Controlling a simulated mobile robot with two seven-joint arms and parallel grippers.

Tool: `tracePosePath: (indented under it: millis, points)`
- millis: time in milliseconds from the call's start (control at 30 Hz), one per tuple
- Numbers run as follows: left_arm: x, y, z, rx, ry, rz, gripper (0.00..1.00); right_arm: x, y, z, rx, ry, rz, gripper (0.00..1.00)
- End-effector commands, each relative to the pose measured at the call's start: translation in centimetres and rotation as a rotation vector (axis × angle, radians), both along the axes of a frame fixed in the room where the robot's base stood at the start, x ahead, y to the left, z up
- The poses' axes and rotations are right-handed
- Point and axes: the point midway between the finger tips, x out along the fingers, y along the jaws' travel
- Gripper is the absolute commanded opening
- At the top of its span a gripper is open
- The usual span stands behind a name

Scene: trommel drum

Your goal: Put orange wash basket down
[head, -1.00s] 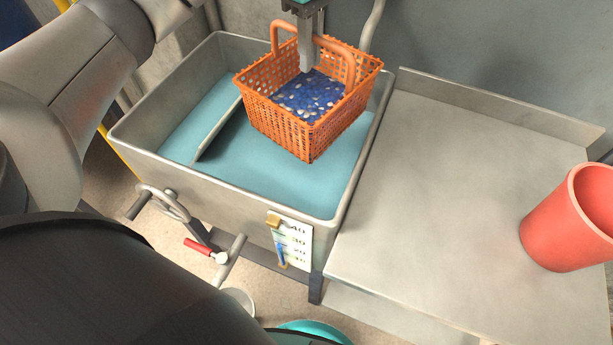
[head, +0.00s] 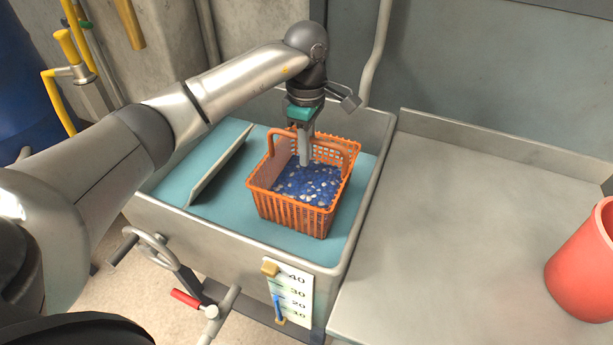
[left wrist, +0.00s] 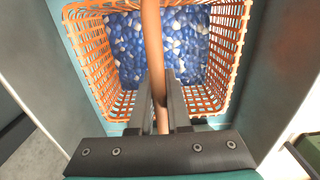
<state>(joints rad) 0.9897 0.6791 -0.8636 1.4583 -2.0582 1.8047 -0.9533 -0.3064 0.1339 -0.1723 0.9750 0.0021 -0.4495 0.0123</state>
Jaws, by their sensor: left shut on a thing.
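The orange wash basket (head: 290,211) is inside the grey sink, over the blue-green water, towards its right side. It is upright and holds blue and pale pebbles (head: 308,184). My left gripper (head: 305,160) reaches down into the basket from above. In the left wrist view, its two fingers (left wrist: 160,100) are shut on the orange handle (left wrist: 153,50), with the basket walls (left wrist: 92,50) around the pebbles below. I cannot tell whether the basket's bottom touches the water or anything under it. My right gripper is not in view.
The grey sink (head: 372,190) has a slanted divider (head: 218,166) left of the basket. A handwheel (head: 150,243), a red-handled lever (head: 187,299) and a number scale (head: 291,294) are at its front. The grey counter (head: 460,230) on the right is mostly clear, with a red bucket (head: 585,265).

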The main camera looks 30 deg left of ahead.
Motion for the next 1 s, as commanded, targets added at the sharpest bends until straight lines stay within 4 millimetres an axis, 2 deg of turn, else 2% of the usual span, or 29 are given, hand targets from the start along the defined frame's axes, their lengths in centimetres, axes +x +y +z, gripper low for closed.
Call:
tracePosePath:
  millis: [100,333,600,1000]
  points:
    - [0.1,0.0,-1.7,-0.002,-0.002,0.001,0.00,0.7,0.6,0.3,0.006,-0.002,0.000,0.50]
    - [0.1,0.0,-2.9,-0.001,-0.004,0.001,0.00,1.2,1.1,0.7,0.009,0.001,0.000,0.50]
    - [0.1,0.0,-5.9,-0.001,-0.003,0.001,0.00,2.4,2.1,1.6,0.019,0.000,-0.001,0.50]
    - [0.1,0.0,-6.3,-0.001,-0.004,0.000,0.00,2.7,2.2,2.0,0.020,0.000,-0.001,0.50]
